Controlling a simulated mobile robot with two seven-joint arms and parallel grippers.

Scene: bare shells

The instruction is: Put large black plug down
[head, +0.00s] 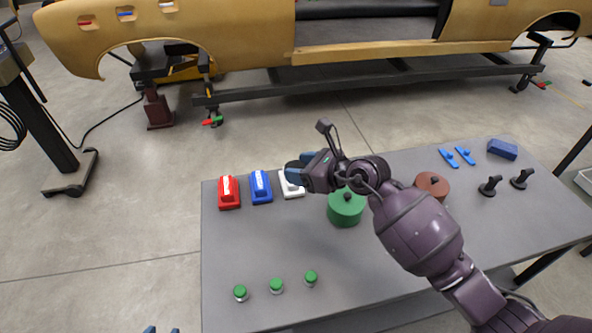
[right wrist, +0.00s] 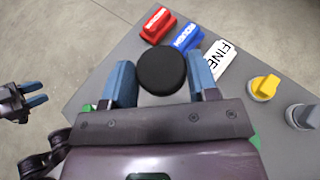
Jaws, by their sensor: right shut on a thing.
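The large black plug (right wrist: 162,71) shows as a round black disc in the right wrist view, between the blue fingers of my right gripper (right wrist: 162,83). The fingers are shut on its sides. In the head view my right gripper (head: 293,172) is over the far part of the grey table (head: 262,243), by the white block; the plug is hidden there behind the gripper. My left gripper (right wrist: 36,94) is off the table at the left of the wrist view, open and empty. Only its blue fingertips show at the bottom of the head view.
Red (head: 228,192), blue (head: 261,187) and white (head: 291,184) blocks stand in a row. A green cylinder (head: 345,209) is close by. Small green-topped pieces (head: 276,286) line the front. Middle-left tabletop is clear.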

